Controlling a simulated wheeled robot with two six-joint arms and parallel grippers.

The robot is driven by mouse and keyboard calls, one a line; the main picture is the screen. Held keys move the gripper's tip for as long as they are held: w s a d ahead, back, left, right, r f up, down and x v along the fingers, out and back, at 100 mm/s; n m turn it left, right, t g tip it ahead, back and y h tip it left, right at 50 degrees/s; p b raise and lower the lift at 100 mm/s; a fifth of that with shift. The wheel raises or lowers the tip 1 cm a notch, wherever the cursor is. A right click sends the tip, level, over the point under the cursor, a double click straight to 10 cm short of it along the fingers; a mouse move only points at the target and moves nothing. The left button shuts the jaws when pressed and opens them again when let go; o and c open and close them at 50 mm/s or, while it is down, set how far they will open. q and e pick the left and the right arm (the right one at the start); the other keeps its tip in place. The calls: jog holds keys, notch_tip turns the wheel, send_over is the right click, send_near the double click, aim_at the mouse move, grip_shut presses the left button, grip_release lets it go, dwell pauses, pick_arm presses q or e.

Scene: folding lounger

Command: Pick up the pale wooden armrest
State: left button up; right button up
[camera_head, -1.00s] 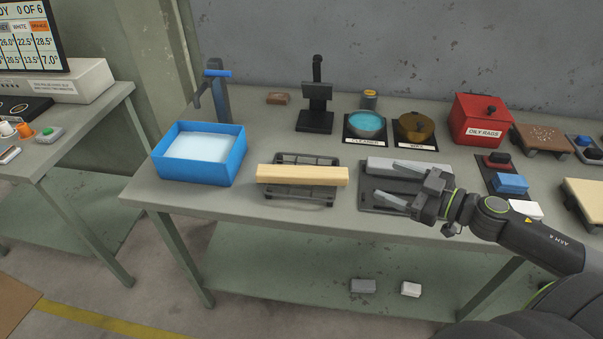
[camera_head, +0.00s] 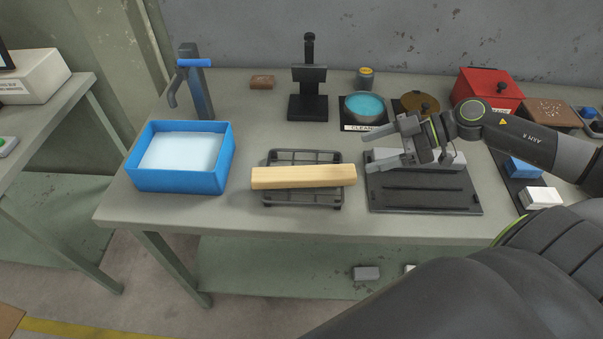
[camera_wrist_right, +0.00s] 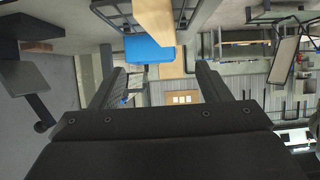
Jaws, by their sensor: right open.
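The pale wooden armrest (camera_head: 303,177) lies across a dark slatted rack (camera_head: 302,160) on the workbench, its ends sticking out past the rack's sides. My right gripper (camera_head: 372,150) is open and empty, to the right of the armrest and apart from it, above the grey block on the dark plate. In the right wrist view the armrest (camera_wrist_right: 154,22) shows at the top, beyond the open fingers (camera_wrist_right: 155,85). My left gripper is not in view.
A blue bin (camera_head: 180,178) of pale liquid stands left of the rack. A dark plate (camera_head: 425,197) with a grey block (camera_head: 440,160) lies to the right. A black stand (camera_head: 308,105) and a cleaner bowl (camera_head: 365,107) stand behind. Bare bench lies in front of the rack.

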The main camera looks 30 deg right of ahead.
aim_at(304, 172)
jog(key=x, duration=0.6)
jog(key=shift+w+a+r, duration=0.1)
jog(key=shift+w, duration=0.05)
jog(key=x, duration=0.3)
jog(key=shift+w+a+f, duration=0.3)
jog(key=shift+a+f, duration=0.05)
jog(key=shift+a, duration=0.2)
jog(key=x, duration=0.3)
jog(key=shift+s+a+r+p, duration=0.15)
jog(key=shift+a+p, duration=0.15)
jog(key=shift+a, duration=0.15)
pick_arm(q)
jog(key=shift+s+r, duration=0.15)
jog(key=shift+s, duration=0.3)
pick_arm(e)
jog(key=shift+w+a+f, duration=0.35)
jog(key=shift+a+f, duration=0.05)
jog(key=shift+a, duration=0.05)
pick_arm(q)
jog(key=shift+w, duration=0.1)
pick_arm(e)
jog(key=c, duration=1.2)
